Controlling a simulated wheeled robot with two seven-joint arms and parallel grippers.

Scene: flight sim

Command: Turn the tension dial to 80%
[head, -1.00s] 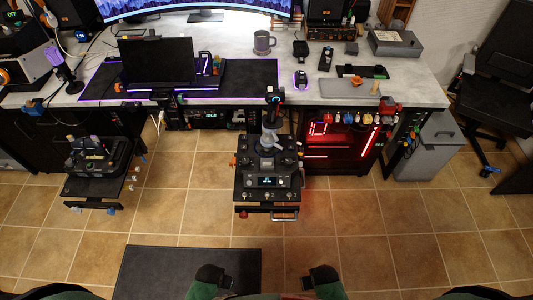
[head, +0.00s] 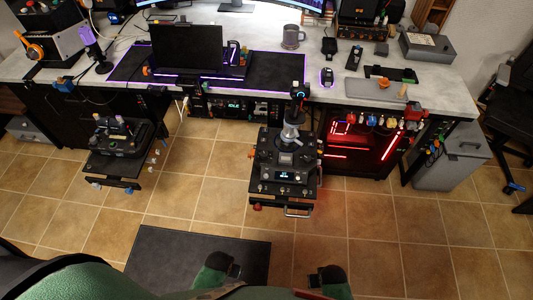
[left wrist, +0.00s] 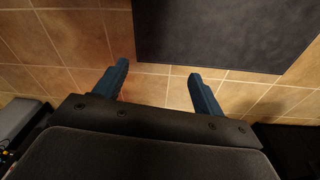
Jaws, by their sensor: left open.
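A black joystick base (head: 284,160) stands on a mount in front of the desk, right of the middle in the head view. A grey and black stick (head: 292,128) rises from it. Its front panel has a small lit display (head: 287,176) and several small knobs. I cannot tell which knob is the tension dial, and its setting is too small to read. My left gripper (left wrist: 158,70) shows in the left wrist view with its blue fingers apart and nothing between them. It is above the tiled floor near a dark mat, away from the joystick base.
The dark floor mat (head: 197,262) lies before the desk. A throttle unit (head: 122,135) stands on a mount at left. The desk (head: 441,92) holds a laptop (head: 187,48) and a mug (head: 292,37). A red-lit computer case (head: 352,145) is right of the joystick base. Tiled floor between the mounts is clear.

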